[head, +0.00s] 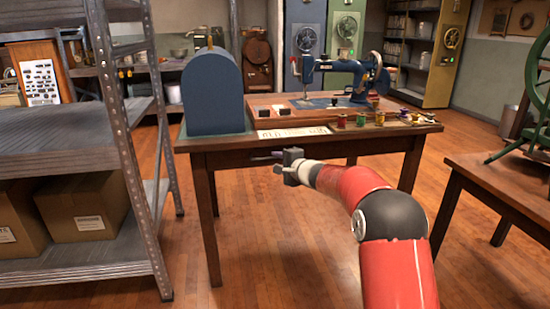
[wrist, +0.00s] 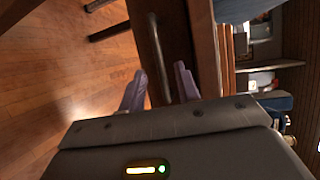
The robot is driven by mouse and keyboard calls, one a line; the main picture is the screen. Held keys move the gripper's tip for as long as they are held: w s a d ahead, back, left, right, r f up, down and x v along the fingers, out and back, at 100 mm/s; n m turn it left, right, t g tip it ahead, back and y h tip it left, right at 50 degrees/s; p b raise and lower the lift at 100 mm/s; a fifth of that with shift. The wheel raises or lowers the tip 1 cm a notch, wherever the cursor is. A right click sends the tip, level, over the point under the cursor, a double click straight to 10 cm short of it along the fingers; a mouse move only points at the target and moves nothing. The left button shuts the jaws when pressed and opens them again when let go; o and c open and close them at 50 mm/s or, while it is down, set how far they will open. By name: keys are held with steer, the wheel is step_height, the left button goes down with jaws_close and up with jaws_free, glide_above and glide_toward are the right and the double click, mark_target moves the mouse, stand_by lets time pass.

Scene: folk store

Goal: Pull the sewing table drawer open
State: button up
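The wooden sewing table (head: 225,146) stands ahead with a blue sewing machine (head: 345,75) on top. Its drawer front (wrist: 187,28) shows in the wrist view as a brown wood panel with a metal bar handle (wrist: 155,40). My gripper (head: 281,168) is at the table's front, just below the top's edge. In the wrist view my gripper (wrist: 160,69) has its two pale fingers apart, one on each side of the handle, with gaps visible. I cannot tell how deep the handle sits between them. In the head view my gripper and arm hide part of the table front.
A blue arched box (head: 212,92) and several thread spools (head: 360,119) stand on the table. A metal shelf with cardboard boxes (head: 82,208) is close on the left. Another wooden table (head: 505,175) stands on the right. The wood floor (head: 275,255) before the table is clear.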

mark_target(271, 159)
steer(key=shift+p+x, duration=0.35)
steer(key=shift+x, duration=1.15)
steer(key=shift+c, duration=0.3)
jaws_close()
